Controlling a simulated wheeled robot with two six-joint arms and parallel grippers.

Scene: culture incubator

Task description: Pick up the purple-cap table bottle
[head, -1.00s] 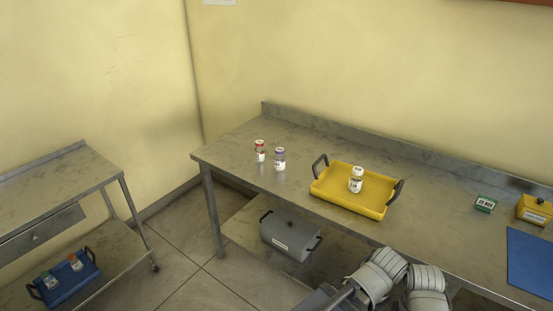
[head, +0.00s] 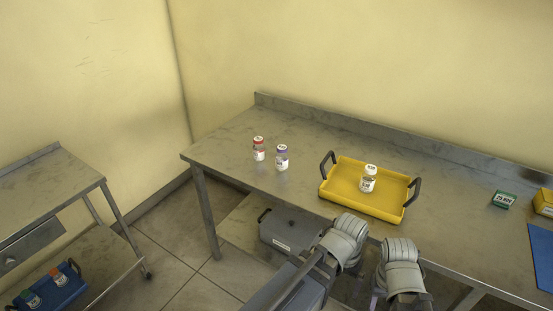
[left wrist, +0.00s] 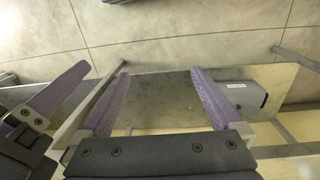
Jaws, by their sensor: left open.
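The purple-cap bottle (head: 282,158) stands upright on the steel table, near its left end. A red-cap bottle (head: 258,149) stands just to its left. A white-cap bottle (head: 368,179) stands in a yellow tray (head: 340,199) to the right. My left gripper (left wrist: 159,75) is open and empty in the left wrist view, its two purple fingers apart above the floor and a shelf. No bottle shows in that view. In the head view my arms are at the table's front edge, away from the purple-cap bottle. One finger, seemingly of my right gripper, shows at the left wrist view's left edge.
A grey box (head: 288,233) sits on the lower shelf, and also shows in the left wrist view (left wrist: 238,93). A green box (head: 503,200) and a blue mat (head: 541,258) lie at right. A side cart (head: 52,190) with a blue tray (head: 58,291) stands at left.

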